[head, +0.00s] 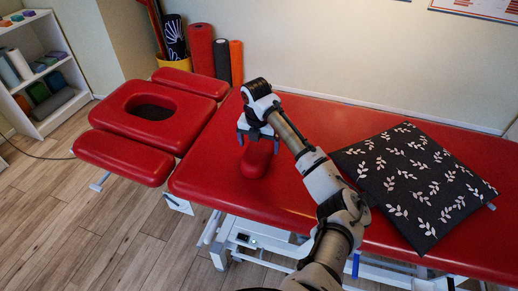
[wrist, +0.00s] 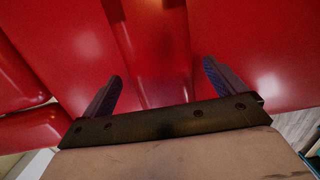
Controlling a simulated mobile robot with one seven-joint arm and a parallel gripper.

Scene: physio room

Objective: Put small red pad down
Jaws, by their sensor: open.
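The small red pad (head: 256,160) is on the red top of the treatment table (head: 310,126), toward its left end.
A black cushion with white leaves (head: 415,185) lies on the table to the right. The red headrest with a face hole (head: 140,108) is at the left. Rolled mats (head: 201,50) stand behind by the wall. A white shelf (head: 40,70) is far left.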

